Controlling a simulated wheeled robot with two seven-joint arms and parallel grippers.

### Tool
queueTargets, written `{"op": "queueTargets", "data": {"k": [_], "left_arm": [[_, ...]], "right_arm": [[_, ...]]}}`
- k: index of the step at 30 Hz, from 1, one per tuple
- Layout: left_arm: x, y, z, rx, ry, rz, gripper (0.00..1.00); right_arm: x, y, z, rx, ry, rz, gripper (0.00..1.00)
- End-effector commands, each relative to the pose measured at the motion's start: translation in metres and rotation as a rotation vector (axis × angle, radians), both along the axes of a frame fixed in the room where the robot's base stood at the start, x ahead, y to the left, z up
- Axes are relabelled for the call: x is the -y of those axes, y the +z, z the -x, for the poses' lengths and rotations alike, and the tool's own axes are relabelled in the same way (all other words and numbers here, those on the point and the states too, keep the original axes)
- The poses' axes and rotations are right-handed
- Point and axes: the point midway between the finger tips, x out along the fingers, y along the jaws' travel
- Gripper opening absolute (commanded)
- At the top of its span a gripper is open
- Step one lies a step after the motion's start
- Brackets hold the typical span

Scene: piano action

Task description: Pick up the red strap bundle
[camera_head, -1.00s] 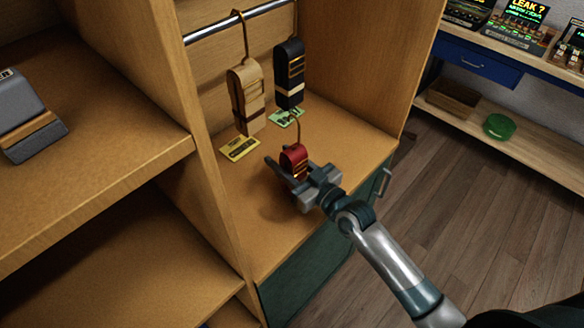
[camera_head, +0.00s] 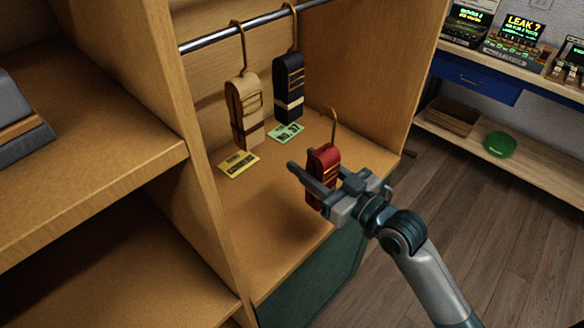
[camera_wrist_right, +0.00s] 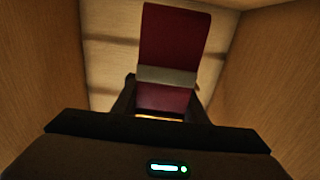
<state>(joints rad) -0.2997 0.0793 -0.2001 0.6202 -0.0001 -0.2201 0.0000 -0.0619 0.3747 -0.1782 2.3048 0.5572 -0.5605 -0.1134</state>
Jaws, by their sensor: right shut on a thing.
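The red strap bundle (camera_head: 325,160), with a brass hook rising from its top, is between the fingers of my right gripper (camera_head: 324,184). The gripper is shut on it and holds it upright near the front of the wooden compartment, apart from the rail. In the right wrist view the red strap bundle (camera_wrist_right: 172,40) stands between the dark fingers, with a pale band across it. Its lower part is partly hidden by the gripper. My left gripper is not in view.
A tan strap bundle (camera_head: 245,112) and a black strap bundle (camera_head: 288,85) hang from the metal rail (camera_head: 215,38). A yellow card (camera_head: 239,164) and a green card (camera_head: 286,133) lie on the compartment floor. Wooden side walls stand left and right. The compartment's front is open.

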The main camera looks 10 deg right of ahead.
Motion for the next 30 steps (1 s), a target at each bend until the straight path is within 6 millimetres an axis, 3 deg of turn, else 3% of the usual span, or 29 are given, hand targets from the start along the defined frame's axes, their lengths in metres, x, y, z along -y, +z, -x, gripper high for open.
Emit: {"op": "queueTargets", "data": {"k": [9, 30], "left_arm": [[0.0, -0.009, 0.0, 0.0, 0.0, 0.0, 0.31], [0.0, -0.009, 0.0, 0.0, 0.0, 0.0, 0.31]], "right_arm": [[0.022, 0.021, 0.029, 0.001, 0.0, 0.002, 0.11], [0.024, 0.025, 0.031, 0.001, 0.001, 0.0, 0.11]]}}
